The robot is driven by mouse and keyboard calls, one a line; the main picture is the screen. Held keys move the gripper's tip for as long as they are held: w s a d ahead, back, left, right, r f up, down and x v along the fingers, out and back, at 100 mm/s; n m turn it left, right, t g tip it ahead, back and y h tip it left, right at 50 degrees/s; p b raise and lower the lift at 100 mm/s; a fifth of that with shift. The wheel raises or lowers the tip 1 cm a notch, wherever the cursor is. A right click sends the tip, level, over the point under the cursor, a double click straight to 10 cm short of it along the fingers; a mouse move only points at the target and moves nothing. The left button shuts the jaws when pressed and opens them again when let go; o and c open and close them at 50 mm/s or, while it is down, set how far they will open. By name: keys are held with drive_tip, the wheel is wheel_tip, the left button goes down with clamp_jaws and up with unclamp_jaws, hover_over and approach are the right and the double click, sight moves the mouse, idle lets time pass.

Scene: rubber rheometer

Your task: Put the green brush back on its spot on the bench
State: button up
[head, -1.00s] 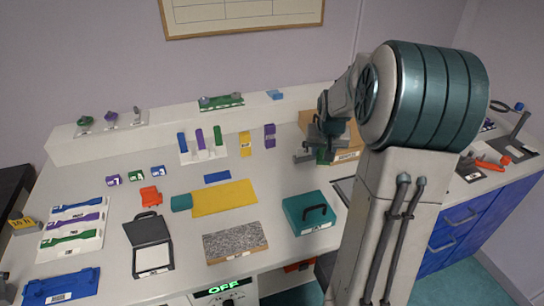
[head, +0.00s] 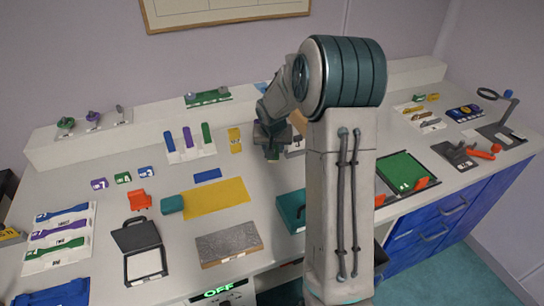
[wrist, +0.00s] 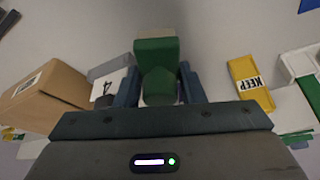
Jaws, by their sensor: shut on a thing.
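My gripper (head: 271,150) is over the back middle of the bench, between the yellow block and the cardboard box. In the wrist view its two blue-grey fingers (wrist: 158,88) are shut on the green brush (wrist: 157,60), one on each side. The brush has a green body and a beige edge (wrist: 160,33) at its far end. In the head view the brush is hard to make out against my dark gripper. A white card with a black mark (wrist: 108,82) lies left of the brush in the wrist view; I cannot tell whether it marks the brush's spot.
A cardboard box (wrist: 45,97) is close on the left in the wrist view. A yellow block marked KEEP (wrist: 250,82) and a white rack (wrist: 302,65) are on the right. A yellow mat (head: 215,198) and a teal case (head: 289,212) lie nearer the front.

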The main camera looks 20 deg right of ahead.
drive_tip(key=shift+w+a+f, duration=0.15)
drive_tip(key=shift+f, duration=1.95)
drive_tip(key=shift+f, duration=0.2)
drive_tip(key=o, duration=1)
drive_tip(key=shift+r, duration=0.1)
